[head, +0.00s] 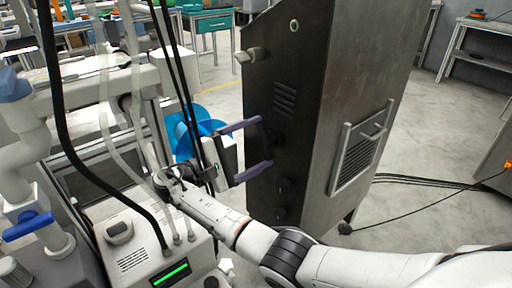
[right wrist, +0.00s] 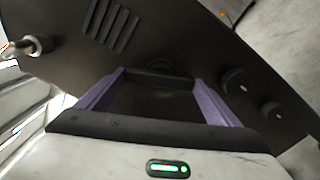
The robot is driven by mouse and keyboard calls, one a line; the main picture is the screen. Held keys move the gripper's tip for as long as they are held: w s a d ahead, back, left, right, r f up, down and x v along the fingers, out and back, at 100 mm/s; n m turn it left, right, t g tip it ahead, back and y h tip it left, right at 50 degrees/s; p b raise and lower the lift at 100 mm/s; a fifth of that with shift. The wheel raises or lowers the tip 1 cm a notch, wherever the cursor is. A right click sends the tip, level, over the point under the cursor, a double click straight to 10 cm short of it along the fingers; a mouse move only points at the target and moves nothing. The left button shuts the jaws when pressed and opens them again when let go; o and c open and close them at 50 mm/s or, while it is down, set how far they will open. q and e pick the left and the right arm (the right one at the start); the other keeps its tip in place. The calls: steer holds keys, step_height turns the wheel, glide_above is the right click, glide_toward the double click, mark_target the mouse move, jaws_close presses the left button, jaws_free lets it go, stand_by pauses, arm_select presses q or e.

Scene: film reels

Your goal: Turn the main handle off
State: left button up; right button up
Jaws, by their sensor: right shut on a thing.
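A tall dark metal cabinet (head: 345,75) stands in the middle of the head view. My right gripper (head: 262,146) is at its black front panel, with two purple fingers pointing at it. In the right wrist view the fingers of my right gripper (right wrist: 160,95) are wide apart, with a black handle (right wrist: 160,79) between their tips. I take this as the main handle; the gripper is shut on it. The handle is dark on dark, so its exact angle is hard to tell. My left gripper is out of view.
Two round black knobs (right wrist: 238,82) (right wrist: 272,110) sit beside the handle. A metal latch (head: 248,56) sticks out higher on the panel. A blue fan-like part (head: 195,128) and a white machine (head: 150,245) are at the left. Cables (head: 430,183) lie on the floor at right.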

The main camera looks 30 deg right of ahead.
steer(key=shift+f+m, duration=0.15)
steer(key=shift+m, duration=0.35)
steer(key=m+b, duration=0.1)
steer(key=m, duration=0.2)
steer(key=shift+b, duration=0.4)
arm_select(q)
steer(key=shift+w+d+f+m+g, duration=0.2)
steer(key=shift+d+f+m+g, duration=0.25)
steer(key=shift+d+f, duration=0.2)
arm_select(e)
steer(key=shift+m, duration=0.4)
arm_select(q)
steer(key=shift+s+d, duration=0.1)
arm_select(e)
steer(key=o, duration=0.9)
steer(key=shift+a, duration=0.1)
